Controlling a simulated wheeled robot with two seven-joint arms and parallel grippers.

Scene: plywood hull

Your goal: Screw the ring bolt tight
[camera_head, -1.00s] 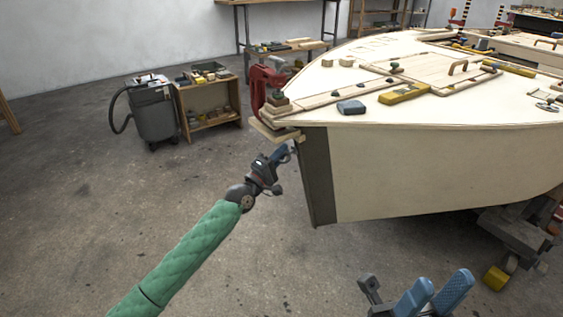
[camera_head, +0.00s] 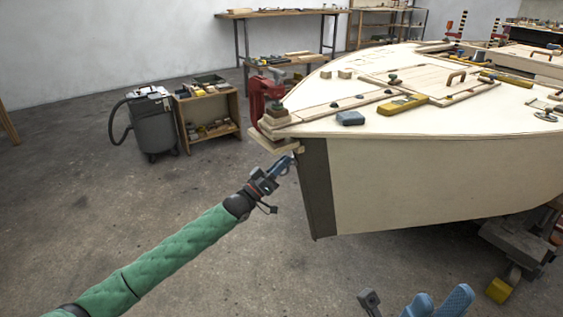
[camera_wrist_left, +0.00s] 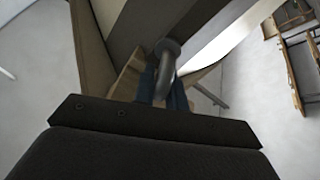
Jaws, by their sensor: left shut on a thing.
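The ring bolt (camera_wrist_left: 165,62) is a grey metal ring in the left wrist view, standing at the hull's bow. My left gripper (camera_head: 285,164) is shut on it; its blue fingers (camera_wrist_left: 164,90) lie either side of the ring in the left wrist view. In the head view the bolt is too small and covered to make out, and its thread is hidden, so I cannot tell how deep it sits. My right gripper (camera_head: 438,303) shows at the bottom edge of the head view, its two blue fingers apart and partly cut off, with nothing seen between them.
The plywood hull (camera_head: 430,185) has a dark stem (camera_head: 318,188) just right of my left gripper. A grey vacuum (camera_head: 154,124) and a low shelf (camera_head: 208,115) stand at the left. The floor between is clear.

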